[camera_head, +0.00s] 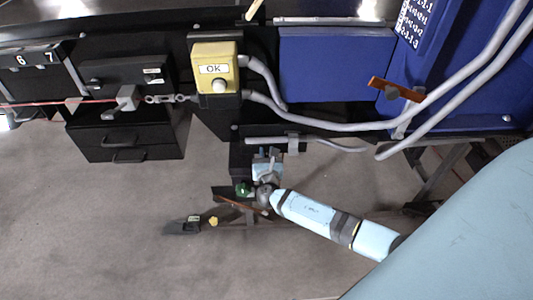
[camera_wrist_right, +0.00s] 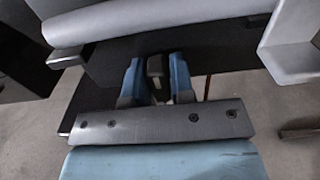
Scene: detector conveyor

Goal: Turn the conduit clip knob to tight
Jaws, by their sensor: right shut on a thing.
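My right gripper (camera_head: 266,154) is below the grey conduit in the head view, its fingers pointing up toward the dark housing. In the right wrist view, the blue fingers of the right gripper (camera_wrist_right: 155,80) are on either side of a small dark conduit clip knob (camera_wrist_right: 155,68) and closed on it. The clip (camera_head: 293,143) shows as a grey band on the conduit (camera_head: 345,146) just right of the gripper. The knob is hidden in the head view, and its tight marking cannot be read. My left gripper is not in view.
A yellow box (camera_head: 214,55) labelled OK stands above the gripper. An orange-brown lever (camera_head: 397,88) is at the upper right, beside a blue panel (camera_head: 334,64) and thick grey conduits. Black drawers (camera_head: 125,139) are at left.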

